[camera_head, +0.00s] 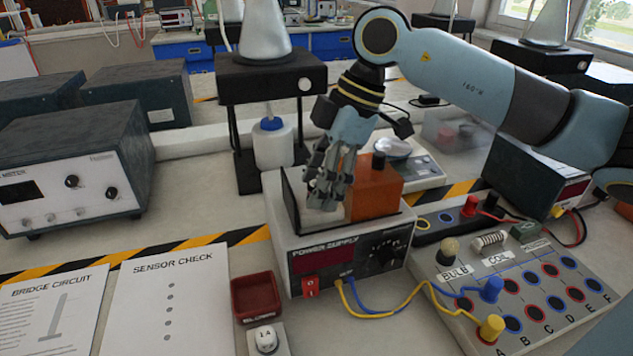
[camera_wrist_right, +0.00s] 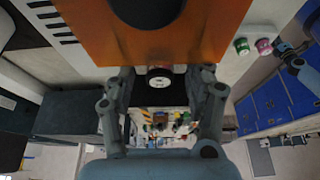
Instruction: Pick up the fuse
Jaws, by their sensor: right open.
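My right gripper (camera_head: 324,192) points down into the open top of the power supply (camera_head: 345,232), left of the orange block (camera_head: 374,192) inside it. In the wrist view my right gripper (camera_wrist_right: 162,100) is open, its fingers apart. A small dark round piece with a pale, marked face (camera_wrist_right: 159,80) shows between the fingers, beside the orange block (camera_wrist_right: 205,30); it may be a fuse, and I see no finger closed on it. In the head view the fingers hide that spot. A white round piece marked 1 A (camera_head: 266,339), likely another fuse, stands in a holder at the front. My left gripper is out of view.
A small red tray (camera_head: 256,297) stands left of the power supply. Yellow and blue leads run to the test board (camera_head: 530,295) at right. A white bottle (camera_head: 272,146) and a black stand (camera_head: 271,78) are close behind. Printed sheets (camera_head: 165,300) lie at front left.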

